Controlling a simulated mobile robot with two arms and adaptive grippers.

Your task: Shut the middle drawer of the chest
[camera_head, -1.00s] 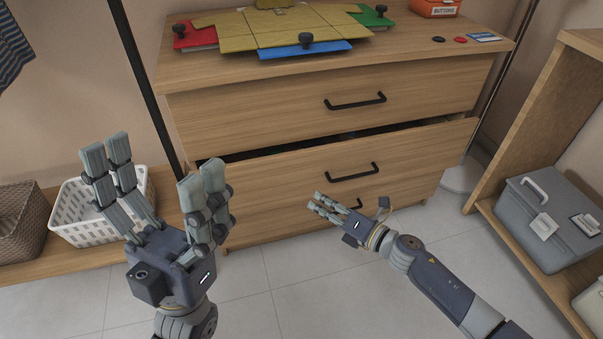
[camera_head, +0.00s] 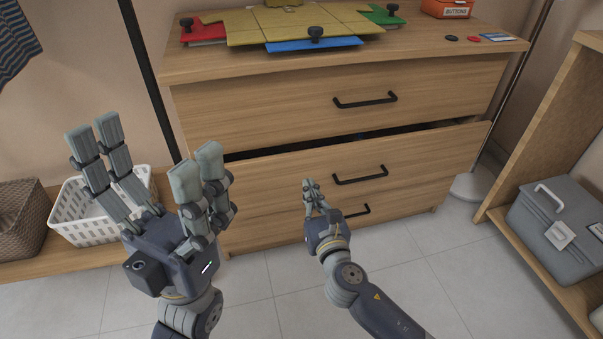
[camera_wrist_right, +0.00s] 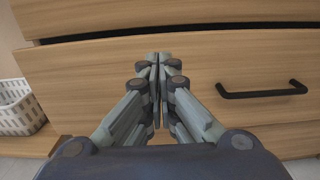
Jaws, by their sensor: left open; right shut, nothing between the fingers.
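The wooden chest (camera_head: 290,105) stands ahead with its middle drawer (camera_head: 270,180) pulled partly out, a dark gap showing along its top. The drawer's black handle (camera_head: 360,176) is right of my right gripper; it also shows in the right wrist view (camera_wrist_right: 262,92). My right gripper (camera_head: 309,183) is shut and empty, its fingertips pointing at the drawer front, left of the handle. I cannot tell if they touch the front. My left gripper (camera_head: 150,150) is open and empty, raised left of the drawer. The top drawer (camera_head: 290,108) is shut.
A folding board (camera_head: 285,28), an orange buttons box (camera_head: 446,8) and several small items lie on the chest top. A white basket (camera_head: 95,213) and brown basket (camera_head: 20,215) stand left. A grey case (camera_head: 560,225) sits on the right shelf. The floor in front is clear.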

